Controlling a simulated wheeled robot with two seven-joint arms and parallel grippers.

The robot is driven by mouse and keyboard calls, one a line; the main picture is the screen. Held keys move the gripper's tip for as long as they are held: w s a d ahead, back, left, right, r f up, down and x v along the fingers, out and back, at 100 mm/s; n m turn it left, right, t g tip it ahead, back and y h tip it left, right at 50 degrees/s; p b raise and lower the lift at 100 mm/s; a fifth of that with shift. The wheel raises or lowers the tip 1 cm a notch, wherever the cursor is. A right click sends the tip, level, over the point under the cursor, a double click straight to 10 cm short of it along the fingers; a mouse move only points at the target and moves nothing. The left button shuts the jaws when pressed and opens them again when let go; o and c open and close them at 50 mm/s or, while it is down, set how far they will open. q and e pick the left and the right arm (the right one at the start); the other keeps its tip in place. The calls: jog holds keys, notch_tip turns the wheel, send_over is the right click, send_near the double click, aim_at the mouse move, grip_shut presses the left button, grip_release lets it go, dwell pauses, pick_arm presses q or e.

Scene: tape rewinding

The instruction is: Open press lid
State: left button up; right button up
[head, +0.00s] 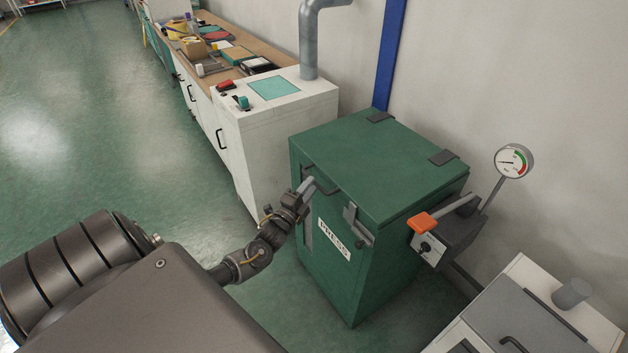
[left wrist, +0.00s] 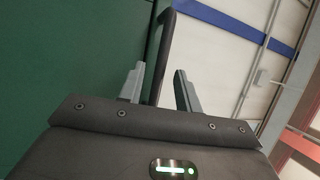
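The green press (head: 345,265), labelled "PRESS", stands against the wall. Its flat green lid (head: 375,165) lies level on the body and looks closed. A dark bar handle (head: 321,184) sticks out at the lid's front edge; it also shows in the left wrist view (left wrist: 162,55). My left gripper (head: 307,187) is at this handle. In the left wrist view, its two grey fingers (left wrist: 160,90) stand apart, with the handle bar between them and gaps showing beside it. A metal latch (head: 357,225) sits on the press's front below the lid. My right gripper is not in view.
A control box with an orange lever (head: 424,222) and a pressure gauge (head: 513,162) stand right of the press. A white cabinet (head: 280,125) with a pipe is close behind its left side. Another light machine (head: 530,310) is at lower right. Green floor at left is clear.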

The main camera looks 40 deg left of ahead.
aim_at(315, 182)
pick_arm(q)
jog(key=shift+w+a+r, duration=0.1)
jog(key=shift+w+r, duration=0.05)
jog(key=shift+w, duration=0.7)
jog(key=shift+w+a+r, duration=0.1)
jog(key=shift+w, duration=0.7)
grip_shut()
